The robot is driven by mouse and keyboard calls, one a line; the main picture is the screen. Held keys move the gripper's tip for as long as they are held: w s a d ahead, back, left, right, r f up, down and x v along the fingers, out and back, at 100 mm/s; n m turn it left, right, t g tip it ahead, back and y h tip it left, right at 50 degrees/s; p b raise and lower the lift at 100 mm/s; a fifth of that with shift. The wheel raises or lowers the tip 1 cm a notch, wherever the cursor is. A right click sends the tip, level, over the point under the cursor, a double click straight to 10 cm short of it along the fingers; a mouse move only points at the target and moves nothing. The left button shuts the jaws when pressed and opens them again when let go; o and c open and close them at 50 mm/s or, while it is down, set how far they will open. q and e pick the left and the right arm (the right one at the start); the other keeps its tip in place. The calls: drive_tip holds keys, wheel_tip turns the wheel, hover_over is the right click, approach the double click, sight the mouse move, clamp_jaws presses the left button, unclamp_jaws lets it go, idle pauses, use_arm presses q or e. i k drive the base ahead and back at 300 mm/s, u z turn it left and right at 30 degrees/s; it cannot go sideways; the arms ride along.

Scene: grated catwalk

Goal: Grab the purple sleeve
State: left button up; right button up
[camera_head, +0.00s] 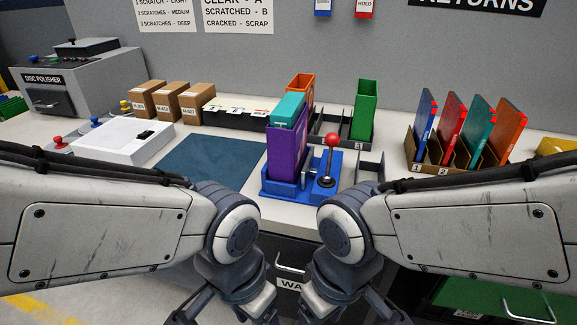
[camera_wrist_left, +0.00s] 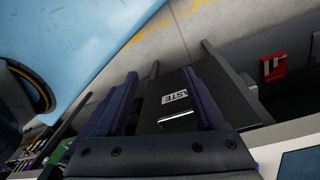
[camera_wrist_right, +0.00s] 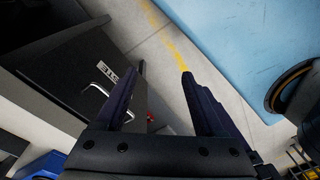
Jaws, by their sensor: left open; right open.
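The purple sleeve (camera_head: 287,152) stands upright in a blue fixture (camera_head: 283,190) at the front middle of the bench in the head view. A teal case (camera_head: 289,107) sticks up at its top; I cannot tell how deep it sits. A lever with a red knob (camera_head: 332,140) stands just right of the sleeve. My left gripper (camera_head: 222,316) is open and empty, low in front of the bench; it also shows in the left wrist view (camera_wrist_left: 160,76). My right gripper (camera_head: 350,316) is open and empty beside it, also in the right wrist view (camera_wrist_right: 163,70). Neither touches the sleeve.
An orange sleeve (camera_head: 300,86) and a green sleeve (camera_head: 364,110) stand in black holders behind. A rack (camera_head: 462,182) with several coloured cases is right. A dark blue mat (camera_head: 208,162), a white box (camera_head: 124,139) and brown boxes (camera_head: 171,102) lie left. A waste drawer (camera_head: 290,284) is below.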

sight(286, 149)
drive_tip(key=u, duration=2.05)
drive_tip(key=i, duration=1.65)
drive_tip(key=z, duration=3.3)
